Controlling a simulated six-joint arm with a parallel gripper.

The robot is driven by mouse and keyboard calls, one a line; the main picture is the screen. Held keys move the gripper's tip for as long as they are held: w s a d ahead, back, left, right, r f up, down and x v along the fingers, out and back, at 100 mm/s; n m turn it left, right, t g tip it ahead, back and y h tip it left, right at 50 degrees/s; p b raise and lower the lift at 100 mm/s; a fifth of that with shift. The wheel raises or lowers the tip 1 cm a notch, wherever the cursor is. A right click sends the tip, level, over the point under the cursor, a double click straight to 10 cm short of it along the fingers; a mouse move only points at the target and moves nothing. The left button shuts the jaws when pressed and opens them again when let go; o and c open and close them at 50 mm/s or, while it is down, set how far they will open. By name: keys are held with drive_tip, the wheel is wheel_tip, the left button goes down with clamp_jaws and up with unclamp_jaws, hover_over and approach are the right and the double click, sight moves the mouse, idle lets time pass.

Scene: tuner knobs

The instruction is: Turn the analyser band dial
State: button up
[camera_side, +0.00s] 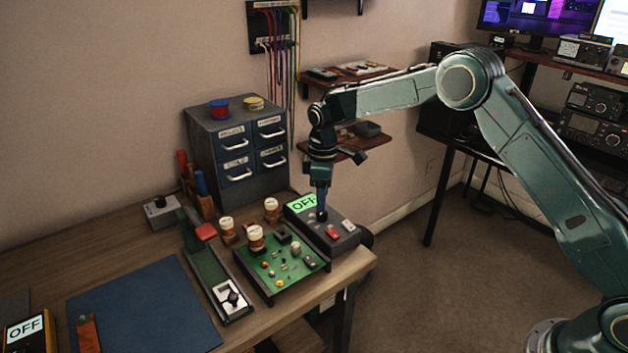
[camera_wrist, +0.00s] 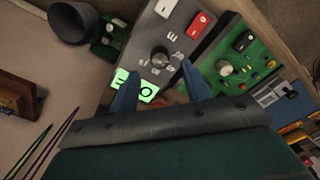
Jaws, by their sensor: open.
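A dark grey box (camera_side: 313,232) with a lit green screen reading OFF (camera_side: 302,203) stands at the table's right corner. In the wrist view its dark round dial (camera_wrist: 160,57), ringed by white markings, shows beside a red button and a white one. My gripper (camera_side: 321,207) points down over the box, its fingers by the dial in the side view, where they hide most of it. In the wrist view my gripper (camera_wrist: 160,68) is open, with one blue finger on each side of the dial. I cannot tell whether either finger touches it.
A green circuit board (camera_side: 283,268) with small parts lies left of the box. Capped jars (camera_side: 256,238) stand behind it. A drawer cabinet (camera_side: 237,150) is at the back. A yellow device (camera_side: 25,333) reading OFF lies front left. The blue mat (camera_side: 145,305) is largely clear.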

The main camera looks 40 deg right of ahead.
wheel_tip(320, 180, up, 10)
drive_tip(key=shift+f, duration=0.25)
drive_tip(key=shift+r, duration=0.1)
idle(0.4)
drive_tip(key=s+d+r+m+t, duration=0.3)
drive_tip(key=s+r+m, duration=0.2)
drive_tip(key=s+r, duration=1.2)
drive_tip(key=s+d+f+m+t, duration=0.1)
drive_tip(key=s+f+m, duration=0.1)
drive_tip(key=s, duration=0.9)
drive_tip(key=s+d+f+m+t, duration=0.1)
drive_tip(key=s+f+m, duration=0.1)
drive_tip(key=s, duration=1)
drive_tip(key=shift+f+t, duration=0.3)
drive_tip(key=shift+f, duration=0.5)
